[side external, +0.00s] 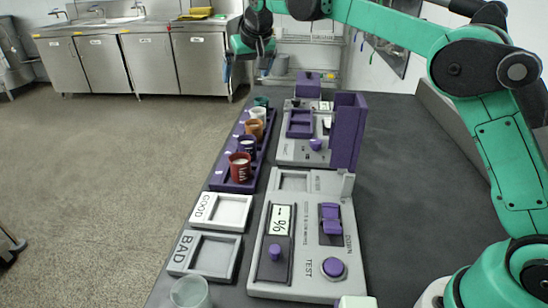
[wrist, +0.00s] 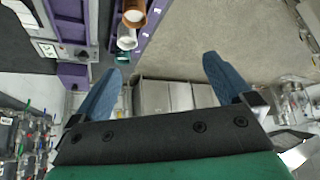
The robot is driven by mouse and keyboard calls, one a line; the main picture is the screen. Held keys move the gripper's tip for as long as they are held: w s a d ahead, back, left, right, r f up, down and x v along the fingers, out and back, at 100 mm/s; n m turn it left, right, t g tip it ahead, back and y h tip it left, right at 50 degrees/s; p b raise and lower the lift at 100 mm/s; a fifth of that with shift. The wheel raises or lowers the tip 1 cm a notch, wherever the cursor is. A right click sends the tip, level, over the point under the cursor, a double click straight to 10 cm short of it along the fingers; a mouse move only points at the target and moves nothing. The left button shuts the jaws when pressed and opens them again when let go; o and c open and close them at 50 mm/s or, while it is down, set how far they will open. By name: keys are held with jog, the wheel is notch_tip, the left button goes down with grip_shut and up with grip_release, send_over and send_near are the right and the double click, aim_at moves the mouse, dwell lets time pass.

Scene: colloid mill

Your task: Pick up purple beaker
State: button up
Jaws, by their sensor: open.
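A dark purple beaker (side external: 248,147) stands upright in a purple rack (side external: 237,186), between a red beaker (side external: 239,168) and an orange beaker (side external: 254,129) in the side view. I cannot make it out in the wrist view. My gripper (side external: 245,70) is raised beyond the far end of the rack, apart from the beakers. In the wrist view my gripper (wrist: 166,66) has its two blue fingers spread wide with nothing between them.
A white beaker (side external: 258,113) and a green beaker (side external: 262,102) stand farther along the rack. Right of it are a grey test panel (side external: 305,275) and an upright purple panel (side external: 348,132). GOOD (side external: 240,226) and BAD (side external: 222,277) trays and a clear beaker (side external: 190,293) sit nearer.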

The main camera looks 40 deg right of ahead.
send_over(247, 149)
jog(key=s, duration=0.1)
jog(key=f, duration=1.4)
jog(key=shift+d+f, duration=0.35)
jog(key=shift+f, duration=0.05)
jog(key=shift+x, duration=2.9)
jog(key=shift+s, duration=0.1)
jog(key=c, duration=1.4)
